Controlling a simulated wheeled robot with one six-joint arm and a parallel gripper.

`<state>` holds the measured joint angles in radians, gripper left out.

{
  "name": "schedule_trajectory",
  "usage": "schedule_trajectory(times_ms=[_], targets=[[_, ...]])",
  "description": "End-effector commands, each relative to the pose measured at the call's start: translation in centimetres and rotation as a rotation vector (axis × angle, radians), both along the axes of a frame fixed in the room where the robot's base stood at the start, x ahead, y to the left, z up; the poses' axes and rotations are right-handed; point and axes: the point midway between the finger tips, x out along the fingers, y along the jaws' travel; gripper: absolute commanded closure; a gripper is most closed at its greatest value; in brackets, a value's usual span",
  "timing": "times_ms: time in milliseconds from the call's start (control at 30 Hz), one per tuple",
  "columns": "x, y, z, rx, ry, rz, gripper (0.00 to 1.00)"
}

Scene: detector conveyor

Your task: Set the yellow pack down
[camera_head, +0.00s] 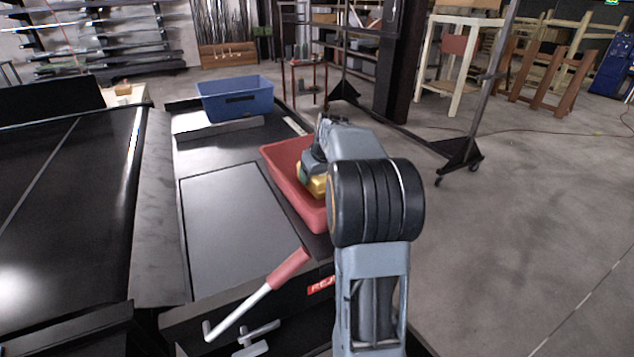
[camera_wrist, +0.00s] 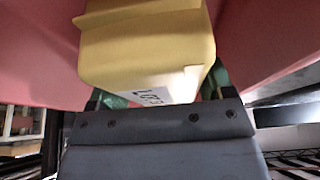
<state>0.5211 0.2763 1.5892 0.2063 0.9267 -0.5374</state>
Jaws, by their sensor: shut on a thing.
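The yellow pack (camera_head: 316,186) is at the red bin in the head view, partly hidden by my arm. It fills the upper middle of the wrist view (camera_wrist: 145,50), with a white label with dark print on its near face. My gripper (camera_wrist: 160,97) is shut on the pack, with greenish finger parts on both sides of it. The red bin (camera_head: 283,157) stands on the dark counter, and its red walls flank the pack in the wrist view (camera_wrist: 262,40). I cannot tell whether the pack touches the bin's floor.
A blue bin (camera_head: 236,99) stands further back on the counter. A grey flat panel (camera_head: 232,225) lies left of the red bin. A lever with a red grip (camera_head: 287,268) stands at the front. The dark conveyor belt (camera_head: 60,200) is at left.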

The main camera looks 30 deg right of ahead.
Motion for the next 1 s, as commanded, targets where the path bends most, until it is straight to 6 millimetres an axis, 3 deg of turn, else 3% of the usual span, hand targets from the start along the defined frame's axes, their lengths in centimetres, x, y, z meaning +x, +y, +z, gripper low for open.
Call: schedule_trajectory(times_ms=[300, 800, 833, 1000], targets=[[0.6, -0.3, -3.3, 0.0, 0.0, 0.0, 0.64], [0.6, -0.3, -4.2, -0.001, -0.001, 0.0, 0.64], [0.6, -0.3, -4.2, 0.0, 0.001, 0.0, 0.23], [0.6, -0.3, -4.1, 0.0, 0.001, 0.0, 0.07]])
